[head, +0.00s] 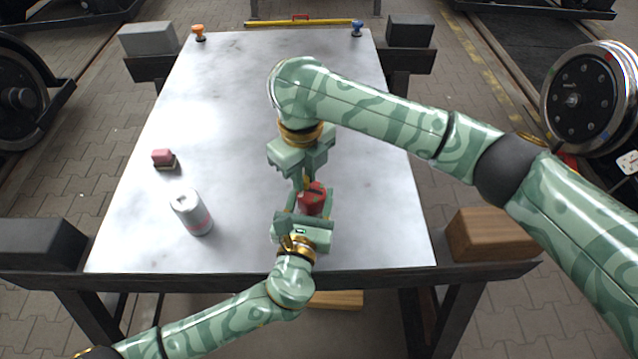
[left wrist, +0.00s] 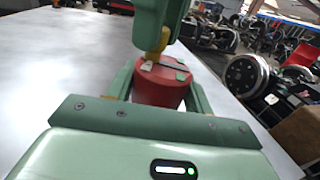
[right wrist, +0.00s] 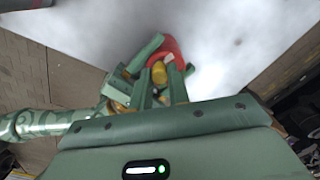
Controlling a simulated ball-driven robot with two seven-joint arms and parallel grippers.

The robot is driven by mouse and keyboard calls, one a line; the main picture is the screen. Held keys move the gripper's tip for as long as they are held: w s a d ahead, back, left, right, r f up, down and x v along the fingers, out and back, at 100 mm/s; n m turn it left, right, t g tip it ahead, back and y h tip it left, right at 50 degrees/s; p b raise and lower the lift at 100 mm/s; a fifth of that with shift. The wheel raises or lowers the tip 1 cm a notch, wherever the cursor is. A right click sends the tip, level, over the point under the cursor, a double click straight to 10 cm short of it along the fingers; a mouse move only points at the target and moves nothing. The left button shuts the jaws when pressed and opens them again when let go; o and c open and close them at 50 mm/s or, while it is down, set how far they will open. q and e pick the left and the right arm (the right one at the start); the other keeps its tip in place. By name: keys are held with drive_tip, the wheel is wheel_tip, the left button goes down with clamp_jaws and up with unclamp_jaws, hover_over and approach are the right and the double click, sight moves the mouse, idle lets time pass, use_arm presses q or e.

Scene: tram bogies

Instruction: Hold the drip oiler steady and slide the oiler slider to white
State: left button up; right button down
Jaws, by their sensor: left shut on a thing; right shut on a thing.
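The drip oiler is a red cylinder (head: 313,200) near the front of the pale table; it also shows in the left wrist view (left wrist: 158,92) and partly in the right wrist view (right wrist: 176,54). My left gripper (head: 311,206) is shut on its body, one finger on each side. Its top has a dark slot with a white patch (left wrist: 147,66) at one end and a green patch (left wrist: 181,76) toward the other. My right gripper (head: 304,184) comes from above, shut at the oiler's top by the white patch.
A white and pink can (head: 192,212) and a pink-topped block (head: 164,158) stand to the left. An orange knob (head: 198,33) and a blue knob (head: 357,28) are at the far corners. My right arm spans the table's right side.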

sight(305, 178)
use_arm(q)
drive_tip(key=shift+s+d, duration=0.1)
use_arm(e)
drive_tip(key=shift+w+d, duration=0.1)
drive_tip(key=c, duration=1.3)
unclamp_jaws()
drive_tip(key=shift+o, duration=0.2)
drive_tip(key=shift+r, duration=0.15)
use_arm(q)
drive_tip(key=o, duration=1.1)
use_arm(e)
wheel_tip(305, 178, up, 12)
use_arm(q)
drive_tip(key=v, duration=1.2)
